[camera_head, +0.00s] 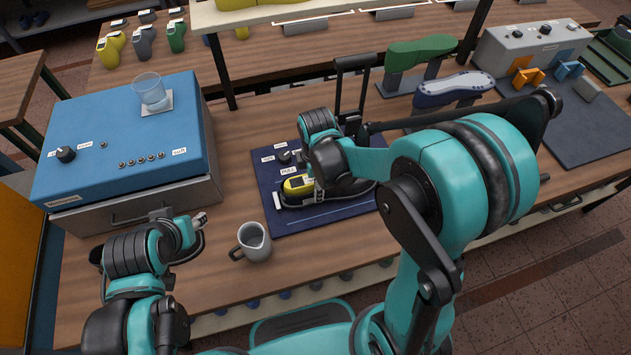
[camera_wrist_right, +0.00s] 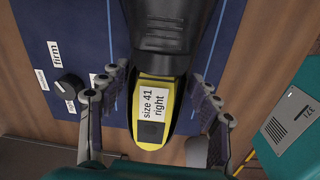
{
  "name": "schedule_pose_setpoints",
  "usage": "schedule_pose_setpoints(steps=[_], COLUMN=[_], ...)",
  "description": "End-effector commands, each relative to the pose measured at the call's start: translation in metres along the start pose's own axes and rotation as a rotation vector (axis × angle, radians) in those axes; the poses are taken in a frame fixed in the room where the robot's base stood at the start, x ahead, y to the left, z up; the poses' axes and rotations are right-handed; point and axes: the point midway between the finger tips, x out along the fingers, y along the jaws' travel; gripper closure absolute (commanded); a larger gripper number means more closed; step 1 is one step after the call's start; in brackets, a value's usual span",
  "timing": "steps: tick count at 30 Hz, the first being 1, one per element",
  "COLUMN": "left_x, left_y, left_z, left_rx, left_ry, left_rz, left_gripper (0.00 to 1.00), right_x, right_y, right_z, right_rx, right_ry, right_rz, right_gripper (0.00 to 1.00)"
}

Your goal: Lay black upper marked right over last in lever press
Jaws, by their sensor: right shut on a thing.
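The lever press has a dark blue base (camera_head: 310,220) with a knob (camera_wrist_right: 68,88), labels and a black lever frame (camera_head: 350,85). On it is a yellow last (camera_head: 297,186), labelled "size 41 right" in the right wrist view (camera_wrist_right: 155,85). A black upper (camera_wrist_right: 165,30) lies around the last, whose yellow top shows through the opening. My right gripper (camera_wrist_right: 158,74) is shut on the black upper, fingers at either side of the opening. My arm hides part of it in the head view. My left gripper (camera_head: 201,219) is left of the press, away from it; its opening is unclear.
A grey jug (camera_head: 252,243) stands near the bench's front edge. A blue machine (camera_head: 120,135) with a glass (camera_head: 151,92) on top stands at left. Green (camera_head: 420,52) and navy (camera_head: 455,88) shoe forms and a grey control box (camera_head: 530,50) stand at back right.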

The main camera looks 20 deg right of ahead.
Motion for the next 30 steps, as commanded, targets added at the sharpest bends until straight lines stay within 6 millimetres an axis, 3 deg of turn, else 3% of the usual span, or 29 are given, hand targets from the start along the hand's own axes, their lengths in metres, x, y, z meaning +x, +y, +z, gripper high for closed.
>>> schedule_pose_setpoints(steps=[30], left_x=[0.0066], left_y=[0.0], left_z=[0.0047], left_rx=[0.0], left_ry=[0.0], left_rz=[0.0], left_gripper=[0.6], right_x=[0.0091], right_y=[-0.0003], right_z=[0.0], right_rx=[0.0], right_ry=[0.0], right_rz=[0.0], right_gripper=[0.68])
